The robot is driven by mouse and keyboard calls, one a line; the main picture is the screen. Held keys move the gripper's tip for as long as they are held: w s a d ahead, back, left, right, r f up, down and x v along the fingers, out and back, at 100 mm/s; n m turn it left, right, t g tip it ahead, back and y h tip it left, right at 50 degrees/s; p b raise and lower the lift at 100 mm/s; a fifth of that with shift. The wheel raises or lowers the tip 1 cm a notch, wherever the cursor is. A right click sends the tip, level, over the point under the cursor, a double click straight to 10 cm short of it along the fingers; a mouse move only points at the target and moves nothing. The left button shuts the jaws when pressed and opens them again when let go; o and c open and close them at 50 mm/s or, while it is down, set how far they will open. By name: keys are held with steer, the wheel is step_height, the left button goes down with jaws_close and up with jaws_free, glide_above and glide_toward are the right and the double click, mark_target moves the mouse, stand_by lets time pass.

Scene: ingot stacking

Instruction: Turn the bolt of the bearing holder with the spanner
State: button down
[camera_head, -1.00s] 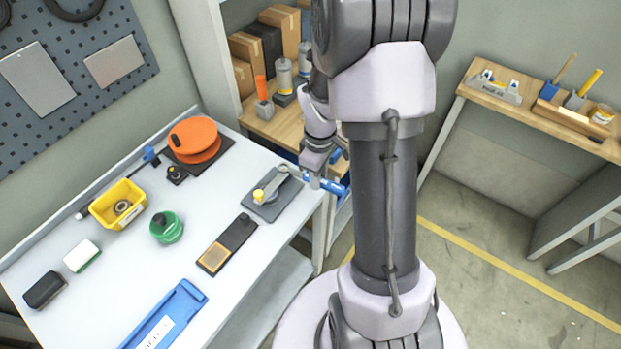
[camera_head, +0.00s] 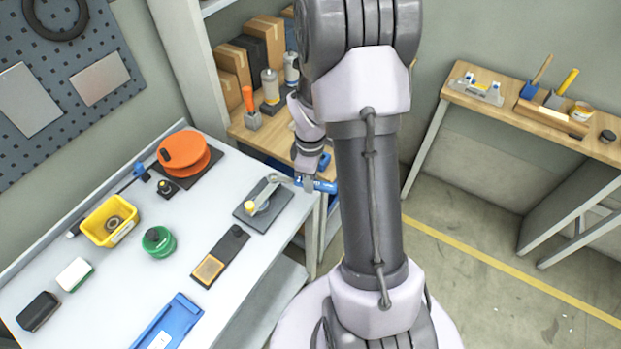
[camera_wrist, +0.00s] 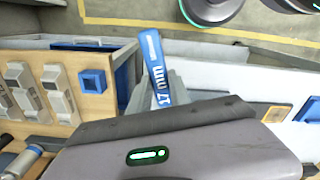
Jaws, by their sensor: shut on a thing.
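The bearing holder (camera_head: 283,206) is a dark plate on the white bench with a grey part and a yellow knob at its near end. My gripper (camera_head: 306,182) is shut on the blue-handled spanner (camera_head: 326,187), just off the bench's right edge. The spanner's silver end reaches left to the far edge of the holder. Whether its jaw sits around the bolt cannot be told; the bolt is too small to make out. In the wrist view the blue handle (camera_wrist: 153,62), marked "17 mm", stands up from between the fingers; its jaw end is hidden.
The bench carries a yellow bin (camera_head: 100,236), an orange reel (camera_head: 184,151), a green round container (camera_head: 157,241), a black-and-orange device (camera_head: 208,268) and a blue case (camera_head: 171,322). A wooden shelf with boxes (camera_head: 233,64) stands behind. Floor on the right is open.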

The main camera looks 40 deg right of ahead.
steer(key=shift+f+b, duration=0.5)
steer(key=shift+f, duration=0.1)
steer(key=c, duration=1.8)
jaws_free()
jaws_close()
